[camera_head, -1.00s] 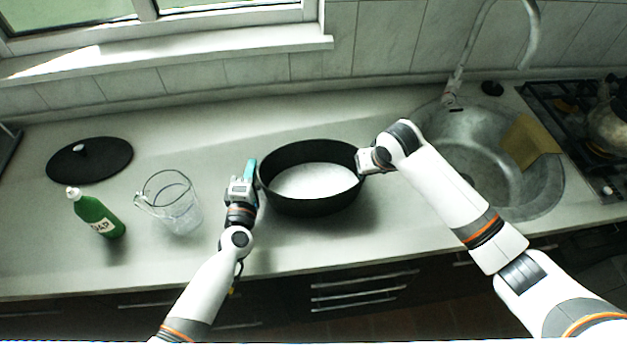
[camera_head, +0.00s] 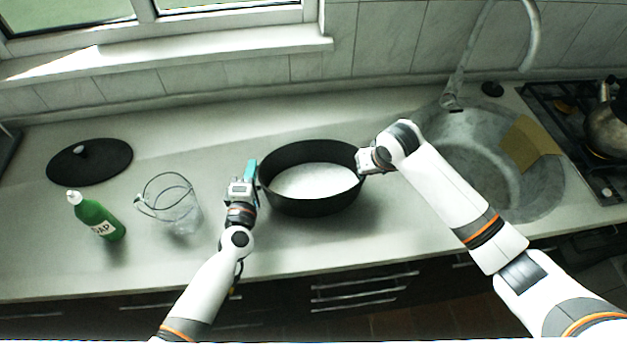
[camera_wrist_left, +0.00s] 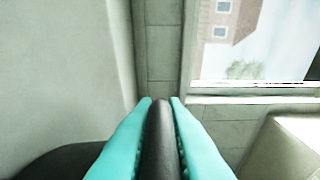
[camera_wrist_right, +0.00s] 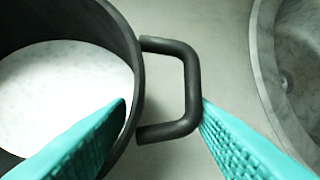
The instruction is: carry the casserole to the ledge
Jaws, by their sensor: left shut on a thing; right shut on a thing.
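The casserole (camera_head: 322,206) is a round black pan with a white filling, level, over the middle of the counter. I cannot tell whether its base touches the counter. My left gripper (camera_head: 250,170) is at its left side; in the left wrist view its teal fingers (camera_wrist_left: 161,100) are shut on a dark handle (camera_wrist_left: 160,140). My right gripper (camera_head: 364,160) is at its right side. The pale window ledge (camera_head: 200,48) is at the back left.
A black lid (camera_head: 105,165), a green soap bottle (camera_head: 100,219) and a clear jug (camera_head: 180,212) stand on the left counter. A sink (camera_head: 540,195) with a tall tap (camera_head: 456,85) and a hob with a kettle (camera_head: 608,130) are at right. Counter behind the casserole is clear.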

